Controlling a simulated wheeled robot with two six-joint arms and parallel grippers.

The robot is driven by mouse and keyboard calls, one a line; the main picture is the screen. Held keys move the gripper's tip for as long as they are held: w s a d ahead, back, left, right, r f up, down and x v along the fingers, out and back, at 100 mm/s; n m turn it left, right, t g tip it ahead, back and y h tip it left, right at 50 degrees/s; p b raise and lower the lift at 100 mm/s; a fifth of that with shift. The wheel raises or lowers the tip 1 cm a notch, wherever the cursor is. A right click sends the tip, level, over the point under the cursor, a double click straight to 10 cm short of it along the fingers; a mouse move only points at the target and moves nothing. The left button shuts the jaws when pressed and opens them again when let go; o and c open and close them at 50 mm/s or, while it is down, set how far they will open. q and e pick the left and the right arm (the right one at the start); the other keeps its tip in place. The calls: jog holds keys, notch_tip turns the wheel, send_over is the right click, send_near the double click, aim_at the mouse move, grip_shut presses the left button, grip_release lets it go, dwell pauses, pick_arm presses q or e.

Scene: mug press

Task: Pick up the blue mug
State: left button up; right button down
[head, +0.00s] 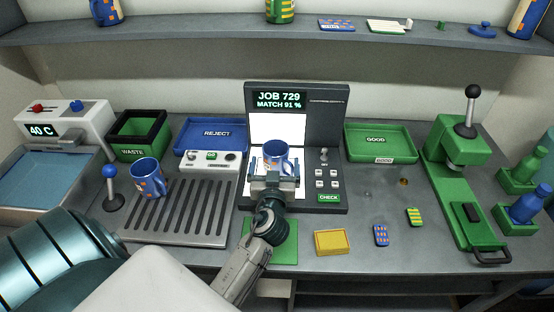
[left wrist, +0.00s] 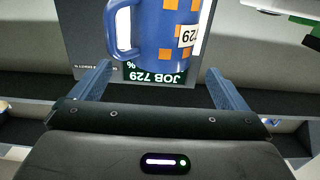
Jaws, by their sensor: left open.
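A blue mug (head: 275,151) with orange squares stands upright in the job-check station (head: 324,150), in front of its bright white panel. In the left wrist view the same mug (left wrist: 165,35) shows a white label reading 729 and its handle on the left. My left gripper (head: 275,172) is open in front of this mug, with its fingertips at either side of it. The gap to the mug is hard to judge. A second blue mug (head: 147,177) with orange marks stands on the slotted drain tray (head: 185,225) at the left. My right gripper is not in view.
A blue reject tray (head: 210,150) and black-and-green waste bin (head: 137,155) stand to the left. A green good tray (head: 380,157) and green press (head: 460,170) stand to the right. A yellow block (head: 332,242) and small tiles lie in front.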

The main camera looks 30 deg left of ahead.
aim_at(275, 158)
pick_arm(q)
jog(key=p+x, duration=0.1)
jog(key=x, duration=0.2)
jog(key=shift+w+a+r+p, duration=0.2)
jog(key=shift+a+p, duration=0.05)
jog(key=shift+p, duration=0.1)
jog(key=shift+w+a+f, duration=0.15)
jog(key=shift+w+f, duration=0.05)
jog(key=shift+w, duration=0.05)
jog(key=shift+s+r, duration=0.1)
jog(key=c, duration=1.6)
jog(key=shift+c, duration=1.1)
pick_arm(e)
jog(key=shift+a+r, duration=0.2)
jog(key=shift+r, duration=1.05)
pick_arm(q)
jog(key=shift+r, duration=0.1)
